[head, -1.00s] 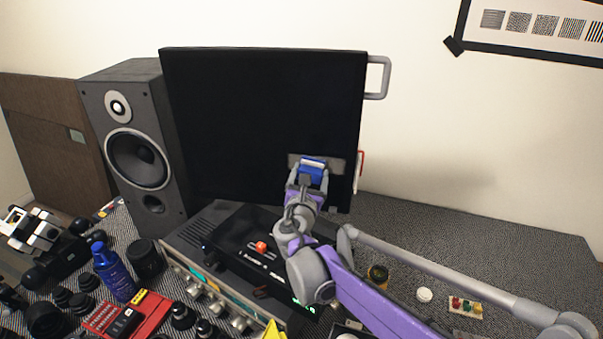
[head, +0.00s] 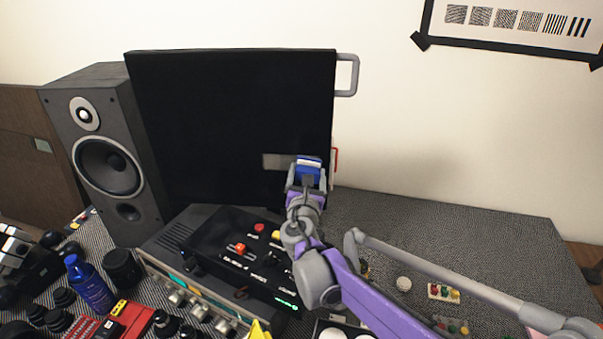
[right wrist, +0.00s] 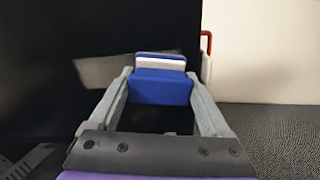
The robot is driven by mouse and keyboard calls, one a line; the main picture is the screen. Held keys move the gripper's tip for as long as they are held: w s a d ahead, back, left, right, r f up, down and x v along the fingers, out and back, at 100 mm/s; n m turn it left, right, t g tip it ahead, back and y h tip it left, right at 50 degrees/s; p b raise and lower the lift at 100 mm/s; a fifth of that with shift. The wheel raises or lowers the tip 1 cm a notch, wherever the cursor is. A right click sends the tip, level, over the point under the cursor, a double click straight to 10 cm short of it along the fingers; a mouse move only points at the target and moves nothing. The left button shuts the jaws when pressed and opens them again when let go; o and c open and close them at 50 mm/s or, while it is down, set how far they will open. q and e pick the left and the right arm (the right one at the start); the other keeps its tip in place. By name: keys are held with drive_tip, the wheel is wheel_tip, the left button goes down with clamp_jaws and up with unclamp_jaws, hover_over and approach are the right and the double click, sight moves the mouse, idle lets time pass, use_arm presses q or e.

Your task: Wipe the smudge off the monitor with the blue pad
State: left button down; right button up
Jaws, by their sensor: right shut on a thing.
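The black monitor (head: 230,110) stands upright at the back. A pale grey smudge (head: 275,161) shows low on its right part, left of the pad; it also shows in the right wrist view (right wrist: 105,70). My right gripper (head: 307,180) is shut on the blue pad (head: 308,170), which has a white band. In the right wrist view the pad (right wrist: 160,88) sits between the fingertips, in front of the screen near its right edge. The pad hides the screen behind it, and I cannot tell whether it touches.
A dark speaker (head: 105,150) stands left of the monitor. A black box with buttons (head: 235,255) lies below the screen on an amplifier (head: 160,245). A blue bottle (head: 88,285) stands at the front left. The table (head: 460,230) is clear at the back right.

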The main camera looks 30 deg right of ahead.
drive_tip(key=shift+s+d, duration=0.75)
drive_tip(key=shift+d, duration=0.25)
drive_tip(key=shift+w+a, duration=0.1)
drive_tip(key=shift+w+a, duration=1.5)
drive_tip(key=shift+a, duration=0.4)
drive_tip(key=shift+w+a, duration=1.5)
drive_tip(key=shift+a, duration=0.45)
drive_tip(key=shift+w+a, duration=1.5)
drive_tip(key=shift+a, duration=0.4)
drive_tip(key=shift+r, duration=0.1)
drive_tip(key=shift+v, duration=2.95)
